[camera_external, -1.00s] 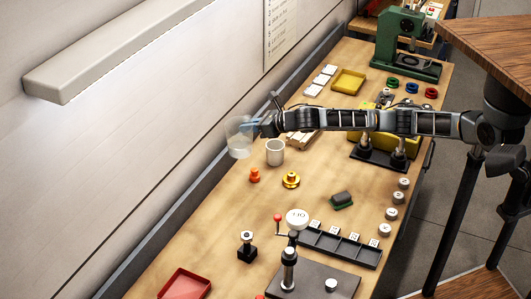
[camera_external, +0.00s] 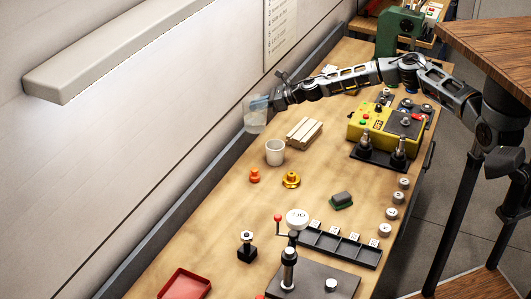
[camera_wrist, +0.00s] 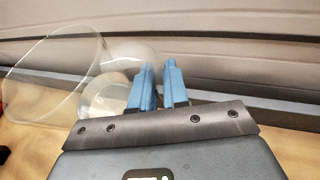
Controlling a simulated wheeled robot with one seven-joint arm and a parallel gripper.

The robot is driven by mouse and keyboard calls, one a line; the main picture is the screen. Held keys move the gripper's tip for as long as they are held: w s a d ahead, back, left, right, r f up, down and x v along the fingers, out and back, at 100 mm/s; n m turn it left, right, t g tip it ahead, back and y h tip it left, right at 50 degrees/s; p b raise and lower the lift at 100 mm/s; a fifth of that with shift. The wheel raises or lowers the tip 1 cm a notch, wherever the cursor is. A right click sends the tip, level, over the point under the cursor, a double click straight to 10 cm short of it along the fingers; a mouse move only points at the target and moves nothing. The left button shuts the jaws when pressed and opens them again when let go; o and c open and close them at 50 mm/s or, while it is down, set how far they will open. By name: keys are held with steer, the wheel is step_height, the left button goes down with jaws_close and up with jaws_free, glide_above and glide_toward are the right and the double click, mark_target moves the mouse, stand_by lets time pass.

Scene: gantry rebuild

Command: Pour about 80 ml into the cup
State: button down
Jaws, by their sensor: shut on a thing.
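My gripper (camera_external: 266,102) is shut on a clear vessel (camera_external: 254,117), high over the back-left edge of the bench. In the external view the vessel looks close to upright, with a paler lower part that may be liquid. The white cup (camera_external: 275,152) stands upright on the bench, below and slightly right of the vessel, apart from it. Its contents cannot be made out. In the wrist view the blue fingertips (camera_wrist: 158,86) are close together beside the clear vessel (camera_wrist: 52,75), whose wide mouth is at the left. No stream shows.
Wooden strips (camera_external: 304,132) lie behind the cup. An orange piece (camera_external: 255,176) and a gold knob (camera_external: 291,180) stand in front of it. A yellow box (camera_external: 370,125) with posts is at the right. The wall runs close along the left of the bench.

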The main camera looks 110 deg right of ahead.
steer(key=s+d+r, duration=0.3)
steer(key=s+d, duration=0.6)
steer(key=s, duration=0.3)
step_height(320, 180, down, 10)
steer(key=shift+s, duration=0.15)
steer(key=w+a+r+n+g+h+p, duration=0.1)
steer(key=w+a+r+n+h+p, duration=0.1)
steer(key=w+a+r+n+h, duration=0.1)
steer(key=a+r+n+h, duration=0.1)
steer(key=a+r+n, duration=0.1)
steer(key=a+n, duration=0.1)
steer(key=shift+a+n+h, duration=0.25)
steer(key=shift+n+h, duration=0.15)
stand_by(0.9)
steer(key=shift+w+a+n+b, duration=0.1)
steer(key=shift+a+n+b, duration=0.15)
steer(key=shift+b, duration=0.2)
